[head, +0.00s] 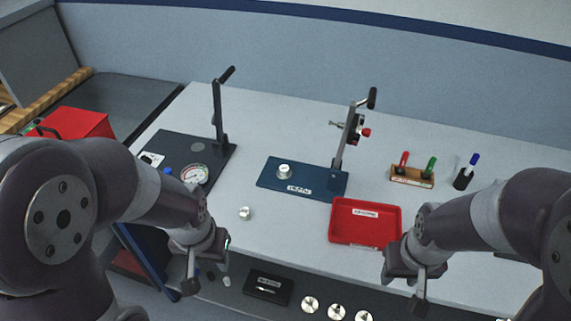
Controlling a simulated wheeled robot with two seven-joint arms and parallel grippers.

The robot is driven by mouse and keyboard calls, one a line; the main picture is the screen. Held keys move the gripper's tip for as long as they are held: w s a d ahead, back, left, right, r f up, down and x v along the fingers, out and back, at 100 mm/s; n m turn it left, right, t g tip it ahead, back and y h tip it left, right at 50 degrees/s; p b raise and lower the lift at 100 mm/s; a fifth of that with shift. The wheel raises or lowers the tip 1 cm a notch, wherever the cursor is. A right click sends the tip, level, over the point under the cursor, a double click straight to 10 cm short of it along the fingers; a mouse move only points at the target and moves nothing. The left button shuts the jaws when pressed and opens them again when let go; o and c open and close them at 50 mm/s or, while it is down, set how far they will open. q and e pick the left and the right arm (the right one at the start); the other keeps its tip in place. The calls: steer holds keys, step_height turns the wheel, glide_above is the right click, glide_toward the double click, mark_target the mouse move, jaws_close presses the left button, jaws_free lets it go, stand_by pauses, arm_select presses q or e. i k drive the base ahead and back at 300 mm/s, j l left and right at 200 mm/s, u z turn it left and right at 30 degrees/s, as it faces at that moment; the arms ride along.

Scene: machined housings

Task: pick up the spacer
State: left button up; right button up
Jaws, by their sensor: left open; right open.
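No readable label marks the spacer, so I cannot tell for sure which part it is. A small silver round part (245,213) sits alone on the grey table, right of my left gripper and apart from it. Another silver round part (285,171) sits on a blue plate (322,187). My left gripper (207,277) hangs open at the table's front left, nothing seen between its fingers. My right gripper (405,289) is open and looks empty, near the front edge of the red tray. The forearms hide part of the table.
The red tray (341,233) looks empty. A dark fixture with a dial (195,174) and lever post (217,115) stands left; another lever post (346,140) stands behind the blue plate. Several silver discs (336,311) lie along the front. A wooden pen holder (411,176) is right.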

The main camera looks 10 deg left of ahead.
mark_target(284, 170)
steer(key=i+j+z, duration=0.2)
steer(key=z, duration=0.25)
steer(key=i+j+z, duration=0.2)
steer(key=z, duration=0.2)
steer(key=j, duration=0.1)
